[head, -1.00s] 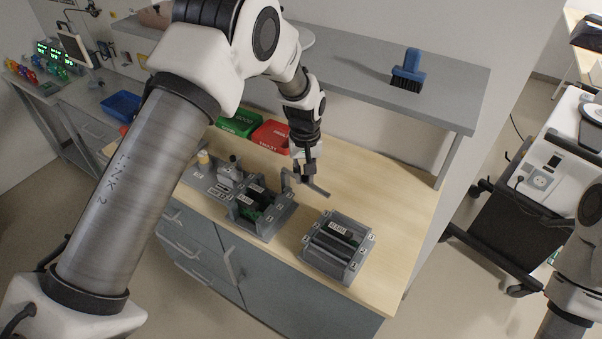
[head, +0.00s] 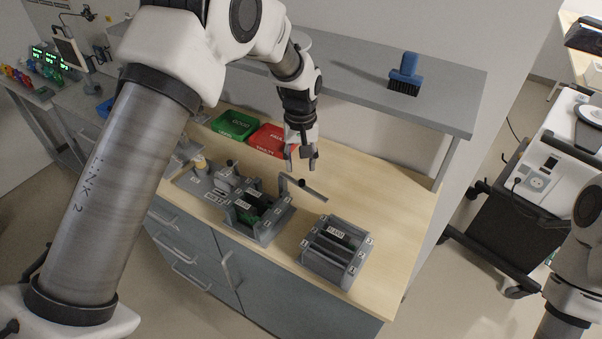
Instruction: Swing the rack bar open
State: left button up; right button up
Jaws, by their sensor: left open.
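The rack (head: 262,232) is a grey fixture on the wooden bench and holds a green board (head: 250,213) with dark parts. The grey rack bar (head: 312,193) reaches from a post at the rack's back right corner out to the right, clear of the slots, with a small dark knob on it. My left gripper (head: 301,164) points down with its fingers apart and empty. It is just above and behind the bar, seemingly not touching it. Of my right arm, only links show at the right edge; its gripper is out of view.
A second grey slotted rack (head: 355,268) stands to the right near the bench front. Green (head: 235,124) and red (head: 268,139) bins sit behind. A shelf (head: 440,112) with a blue brush (head: 405,74) overhangs the back. The bench's right part is clear.

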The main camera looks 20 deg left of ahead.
aim_at(302, 184)
pick_arm(q)
jog(key=shift+r, duration=0.9)
jog(key=c, duration=0.4)
jog(key=shift+s+d+n, duration=0.15)
jog(key=shift+d+n, duration=0.1)
jog(key=shift+n, duration=0.25)
grip_shut()
jog(key=s+a+n+t, duration=0.1)
jog(key=s+n, duration=0.3)
jog(key=n, duration=0.5)
jog(key=s+n+t+h, duration=0.1)
jog(key=s+n+t, duration=0.15)
jog(key=n, duration=0.65)
jog(key=s+a+n+t, duration=0.1)
jog(key=s+n, duration=0.3)
jog(key=n, duration=0.5)
jog(key=w+d+f+b, duration=0.2)
jog(key=w+f+b, duration=0.1)
jog(key=w+f, duration=0.4)
jog(key=shift+w+d+f+m, duration=0.25)
jog(key=shift+f+m, duration=0.05)
jog(key=shift+f, duration=0.5)
